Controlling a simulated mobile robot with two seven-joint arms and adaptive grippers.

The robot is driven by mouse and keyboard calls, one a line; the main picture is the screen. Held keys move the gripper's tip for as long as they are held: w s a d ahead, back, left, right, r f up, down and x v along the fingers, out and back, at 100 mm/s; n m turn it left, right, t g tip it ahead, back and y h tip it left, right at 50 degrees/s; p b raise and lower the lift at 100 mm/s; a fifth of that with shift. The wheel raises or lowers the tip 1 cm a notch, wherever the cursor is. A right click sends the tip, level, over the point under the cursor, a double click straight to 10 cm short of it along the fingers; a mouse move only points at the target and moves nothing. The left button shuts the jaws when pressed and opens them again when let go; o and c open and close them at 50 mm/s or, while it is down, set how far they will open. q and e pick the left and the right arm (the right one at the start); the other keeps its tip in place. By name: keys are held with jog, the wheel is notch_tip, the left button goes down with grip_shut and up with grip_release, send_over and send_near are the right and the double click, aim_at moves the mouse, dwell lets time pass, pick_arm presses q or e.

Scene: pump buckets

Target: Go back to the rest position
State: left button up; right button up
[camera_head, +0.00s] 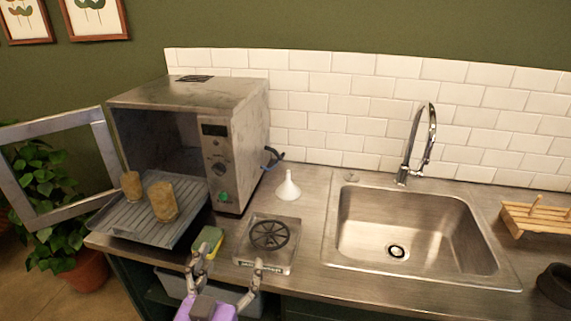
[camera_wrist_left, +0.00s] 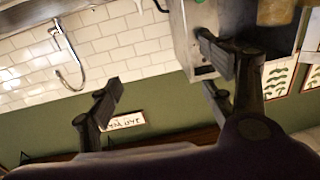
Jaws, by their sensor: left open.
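My left gripper (camera_head: 230,254) is at the front edge of the counter in the head view, with its purple body at the bottom of the picture. Its two fingers are spread apart. In the left wrist view the fingers (camera_wrist_left: 158,60) are also wide apart with nothing between them. A yellow-green sponge (camera_head: 208,242) lies on the counter just behind the left finger. A square plate with a black round grate (camera_head: 268,235) lies just behind the right finger. My right gripper is not in view.
A steel oven (camera_head: 235,140) has its door (camera_head: 50,211) swung open. Two brown cylinders (camera_head: 131,185) (camera_head: 163,201) stand on its pulled-out tray (camera_head: 128,229). A white funnel (camera_head: 288,190), a sink (camera_head: 420,262), a tap (camera_head: 431,130) and a wooden rack (camera_head: 535,218) stand along the counter.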

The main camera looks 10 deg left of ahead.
pick_arm(q)
jog(key=s+f+g, duration=0.2)
jog(key=f, duration=0.7)
jog(key=s+f+g, duration=0.2)
jog(key=f+g, duration=0.1)
jog(key=f, duration=0.6)
jog(key=s+a+f+g, duration=0.2)
jog(key=s+f+g, duration=0.2)
jog(key=s+f, duration=0.9)
notch_tip(320, 180, down, 3)
jog(key=shift+s+r, duration=0.15)
jog(key=shift+s, duration=0.05)
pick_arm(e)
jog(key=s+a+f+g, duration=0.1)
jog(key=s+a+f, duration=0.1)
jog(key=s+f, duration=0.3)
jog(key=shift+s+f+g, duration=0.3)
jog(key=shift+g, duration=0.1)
pick_arm(q)
jog(key=shift+c, duration=0.4)
